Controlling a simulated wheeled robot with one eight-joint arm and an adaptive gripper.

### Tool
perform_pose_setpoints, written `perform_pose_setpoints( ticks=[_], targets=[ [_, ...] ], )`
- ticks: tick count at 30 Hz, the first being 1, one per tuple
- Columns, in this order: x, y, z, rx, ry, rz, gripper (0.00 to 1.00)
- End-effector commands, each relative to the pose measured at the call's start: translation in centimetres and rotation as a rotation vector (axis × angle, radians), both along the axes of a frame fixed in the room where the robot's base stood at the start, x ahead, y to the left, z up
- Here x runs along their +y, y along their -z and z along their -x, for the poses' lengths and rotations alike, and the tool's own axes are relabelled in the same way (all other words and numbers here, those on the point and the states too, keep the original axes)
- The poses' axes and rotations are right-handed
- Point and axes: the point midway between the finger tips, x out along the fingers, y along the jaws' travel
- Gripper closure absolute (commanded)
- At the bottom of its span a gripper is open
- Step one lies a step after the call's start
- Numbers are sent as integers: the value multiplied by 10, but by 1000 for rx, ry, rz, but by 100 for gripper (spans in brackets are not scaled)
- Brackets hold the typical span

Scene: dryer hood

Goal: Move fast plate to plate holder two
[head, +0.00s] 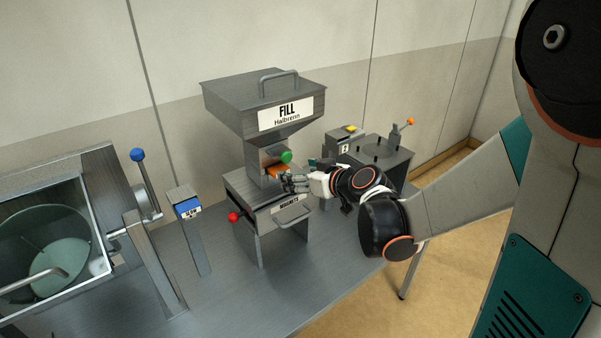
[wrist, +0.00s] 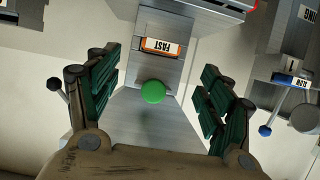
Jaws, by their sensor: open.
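The fast plate is an orange-edged block with a white FAST label; it sits on the grey machine under the FILL hopper (head: 268,105). It shows in the wrist view (wrist: 162,46) and partly in the head view (head: 277,170). My gripper (head: 294,182) is open in front of it. In the wrist view the dark green fingers (wrist: 158,68) stand wide apart on either side, with nothing between them touching. A green ball knob (wrist: 153,92) lies between my fingers, nearer than the plate. I cannot make out plate holder two in either view.
A blue SLOW plate (head: 188,208) sits on a post to the left. A red knob (head: 234,216) and a drawer-like front with a handle (head: 291,211) are below the hopper. A small box marked B (head: 345,148) stands right, behind my arm.

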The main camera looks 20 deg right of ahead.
Motion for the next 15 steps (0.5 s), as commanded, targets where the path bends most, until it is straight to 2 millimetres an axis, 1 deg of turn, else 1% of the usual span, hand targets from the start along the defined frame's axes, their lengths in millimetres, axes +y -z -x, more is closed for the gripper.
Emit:
perform_pose_setpoints(
  ticks=[1, 3, 9, 15],
  targets=[
    [4, 6, -9, -1, -2, 0, 27],
    [7, 10, -20, 0, -1, 0, 27],
    [17, 22, -49, 0, -1, 1, 27],
    [22, 30, -68, 0, 0, -1, 27]
  ],
)
